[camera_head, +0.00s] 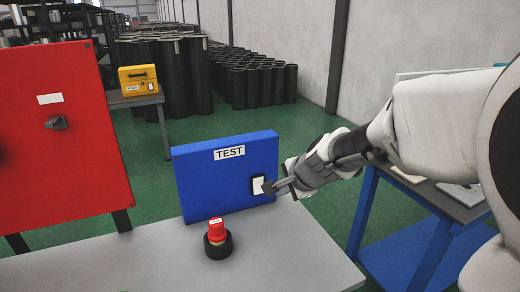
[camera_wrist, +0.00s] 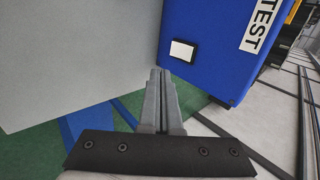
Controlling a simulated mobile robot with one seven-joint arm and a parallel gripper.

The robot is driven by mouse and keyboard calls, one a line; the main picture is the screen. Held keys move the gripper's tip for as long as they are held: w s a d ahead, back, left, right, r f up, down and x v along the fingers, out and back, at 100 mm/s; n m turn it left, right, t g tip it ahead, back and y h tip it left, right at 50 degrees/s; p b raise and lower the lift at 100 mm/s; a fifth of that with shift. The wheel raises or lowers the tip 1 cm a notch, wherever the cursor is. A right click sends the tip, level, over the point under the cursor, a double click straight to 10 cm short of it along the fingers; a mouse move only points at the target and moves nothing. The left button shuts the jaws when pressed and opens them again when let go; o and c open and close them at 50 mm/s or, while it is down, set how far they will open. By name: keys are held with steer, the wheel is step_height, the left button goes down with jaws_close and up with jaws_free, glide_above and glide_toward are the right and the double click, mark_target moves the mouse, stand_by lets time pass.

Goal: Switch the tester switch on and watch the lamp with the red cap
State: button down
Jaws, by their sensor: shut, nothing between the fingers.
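The blue tester box (camera_head: 222,185) marked TEST stands upright on the grey table; it also shows in the wrist view (camera_wrist: 205,75). Its white switch (camera_head: 258,185) sits in a dark frame at the box's right; it also shows in the wrist view (camera_wrist: 182,51). My gripper (camera_head: 268,187) is shut and empty, its tips right at the switch. In the wrist view its fingertips (camera_wrist: 160,71) lie just beside the switch's lower corner; I cannot tell whether they touch. The lamp with the red cap (camera_head: 216,230) stands in a black ring before the box. I see no clear glow on it.
A red cabinet (camera_head: 60,140) with a dark knob stands at the left. A yellow case (camera_head: 138,79) sits on a bench behind. Black cylinders (camera_head: 165,75) fill the back. A blue-framed table (camera_head: 405,245) is at the right.

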steer(key=shift+w+f, duration=0.3)
steer(key=shift+w, duration=0.05)
steer(key=b, duration=0.4)
glide_toward(260, 193)
step_height(260, 193, down, 4)
steer(key=shift+s+f, duration=0.15)
steer(key=shift+f, duration=0.05)
steer(key=shift+w+a+p, duration=0.25)
steer(key=shift+w+p, duration=0.05)
steer(key=shift+w, duration=0.25)
steer(key=shift+w+a+p, duration=0.2)
steer(key=shift+w+p, duration=0.1)
steer(key=shift+w, duration=0.2)
steer(key=shift+w+a+f, duration=0.1)
steer(key=shift+w+a, duration=0.1)
steer(key=shift+w, duration=0.25)
steer(key=shift+w+a+f, duration=0.1)
steer(key=shift+w+a, duration=0.05)
steer(key=shift+w, duration=0.3)
steer(key=shift+f+b, duration=0.15)
steer(key=shift+b, duration=0.25)
steer(key=shift+w+f+b, duration=0.1)
steer(key=shift+f+b, duration=0.1)
steer(key=shift+b, duration=0.8)
steer(key=shift+r, duration=0.3)
